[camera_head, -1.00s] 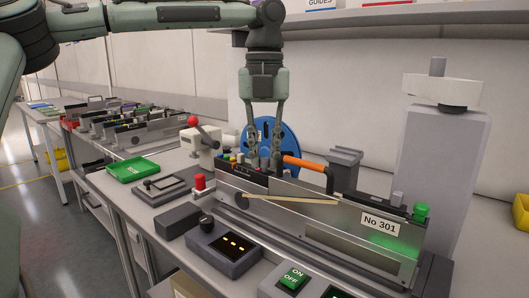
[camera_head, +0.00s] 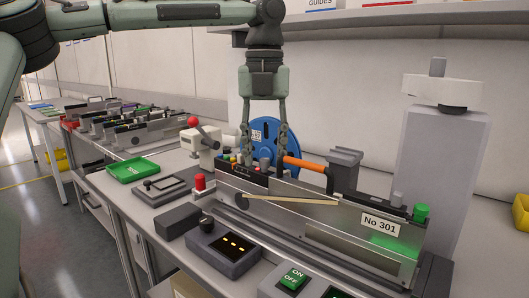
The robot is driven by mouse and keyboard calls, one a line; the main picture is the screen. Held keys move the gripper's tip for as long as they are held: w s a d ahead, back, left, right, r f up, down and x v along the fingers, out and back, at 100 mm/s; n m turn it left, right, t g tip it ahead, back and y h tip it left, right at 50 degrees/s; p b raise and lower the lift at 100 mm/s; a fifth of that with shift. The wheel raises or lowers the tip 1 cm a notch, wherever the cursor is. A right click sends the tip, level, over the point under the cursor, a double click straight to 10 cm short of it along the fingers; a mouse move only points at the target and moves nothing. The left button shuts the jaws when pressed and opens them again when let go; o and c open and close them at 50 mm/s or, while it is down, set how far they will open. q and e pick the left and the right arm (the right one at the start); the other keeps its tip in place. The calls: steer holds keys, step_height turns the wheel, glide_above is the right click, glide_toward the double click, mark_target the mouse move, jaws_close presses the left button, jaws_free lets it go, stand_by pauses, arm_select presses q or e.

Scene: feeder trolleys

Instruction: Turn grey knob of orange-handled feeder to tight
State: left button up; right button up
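The feeder (camera_head: 320,222) with the "No 301" label stands on the near bench and has an orange handle (camera_head: 305,164) on top. A small grey knob (camera_head: 265,163) shows on the feeder's top edge, left of the handle and partly hidden by my fingers. My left gripper (camera_head: 264,158) points straight down over this spot, fingers spread on either side of the knob. I see a gap between the fingers. Whether a fingertip touches the knob is too small to tell. My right gripper is not in view.
A blue reel (camera_head: 282,135) stands behind my fingers. A red-balled lever press (camera_head: 196,135) is to their left, and a grey column (camera_head: 440,170) with a white top is at the right. Control boxes (camera_head: 225,248) and a green tray (camera_head: 132,170) occupy the bench.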

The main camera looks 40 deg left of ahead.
mark_target(265, 159)
arm_select(q)
step_height(265, 159, up, 12)
steer(key=shift+f, duration=0.15)
stand_by(0.7)
